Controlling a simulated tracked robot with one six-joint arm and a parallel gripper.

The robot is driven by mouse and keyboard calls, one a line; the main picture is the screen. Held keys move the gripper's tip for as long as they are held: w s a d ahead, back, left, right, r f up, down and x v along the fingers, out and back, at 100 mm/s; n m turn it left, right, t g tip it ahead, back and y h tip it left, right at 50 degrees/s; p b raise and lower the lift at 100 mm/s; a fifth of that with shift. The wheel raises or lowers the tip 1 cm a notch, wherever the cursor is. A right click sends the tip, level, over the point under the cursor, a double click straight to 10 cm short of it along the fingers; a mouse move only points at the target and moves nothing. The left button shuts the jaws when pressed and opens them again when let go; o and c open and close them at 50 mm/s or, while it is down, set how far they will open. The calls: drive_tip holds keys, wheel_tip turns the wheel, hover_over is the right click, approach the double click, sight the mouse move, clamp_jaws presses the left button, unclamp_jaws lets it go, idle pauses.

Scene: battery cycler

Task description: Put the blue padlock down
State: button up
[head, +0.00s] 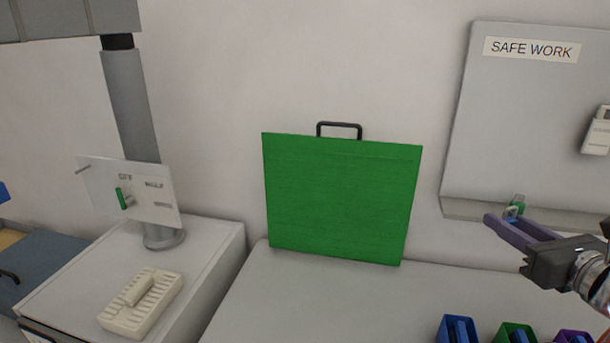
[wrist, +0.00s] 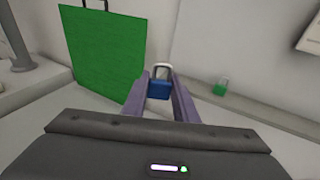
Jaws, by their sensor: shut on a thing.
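The blue padlock (wrist: 159,90) is held between the two purple fingers of my gripper (wrist: 160,96) in the wrist view, with its pale shackle upward. It is upright and appears clear of any surface. In the head view my gripper (head: 506,223) reaches in from the right, in front of the grey board's lower ledge.
A green padlock (wrist: 221,88) stands on the ledge (wrist: 250,103). A large green panel (head: 340,200) with a black handle leans on the wall. Blue (head: 457,330), green (head: 517,333) and purple (head: 573,337) bins stand at the front right. The bench before the panel is clear.

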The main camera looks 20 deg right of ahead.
drive_tip(key=shift+d, duration=0.1)
drive_tip(key=w+d, duration=0.3)
drive_tip(key=w, duration=0.2)
drive_tip(key=w+d, duration=0.3)
drive_tip(key=w, duration=0.3)
drive_tip(key=w+d, duration=0.3)
drive_tip(key=w, duration=0.2)
drive_tip(key=shift+w, duration=0.3)
drive_tip(key=shift+w+d+f, duration=0.2)
drive_tip(key=shift+w+f, duration=0.05)
drive_tip(key=shift+f, duration=0.05)
drive_tip(key=shift+s+f, duration=0.1)
drive_tip(key=shift+f, duration=0.65)
wheel_tip(320, 180, down, 4)
drive_tip(key=shift+f, duration=0.45)
